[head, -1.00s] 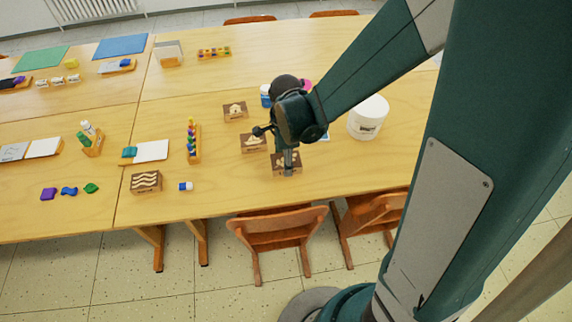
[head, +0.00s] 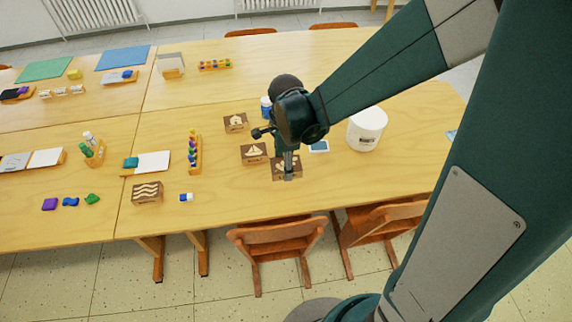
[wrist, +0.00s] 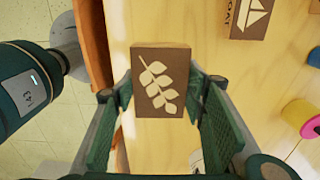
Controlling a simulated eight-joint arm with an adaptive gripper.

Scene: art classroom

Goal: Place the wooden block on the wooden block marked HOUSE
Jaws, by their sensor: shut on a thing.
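My gripper (head: 288,172) is shut on a brown wooden block with a pale leaf picture (head: 279,172). In the wrist view the leaf block (wrist: 160,84) sits between the two fingers, picture facing the camera. It is over the table's front edge area and seems slightly raised; the gap below is hard to judge. The block with a house picture (head: 236,122), taken as the HOUSE block, lies farther back and to the left, its top free. A boat block (head: 254,153) lies between them, close to the leaf block; its BOAT lettering shows in the wrist view (wrist: 250,18).
A wave-picture block (head: 147,192) lies to the left. A paint rack (head: 194,150), a blue-lidded jar (head: 266,106) and a white tub (head: 367,129) stand on the table (head: 215,215). Chairs (head: 280,238) stand at the front edge.

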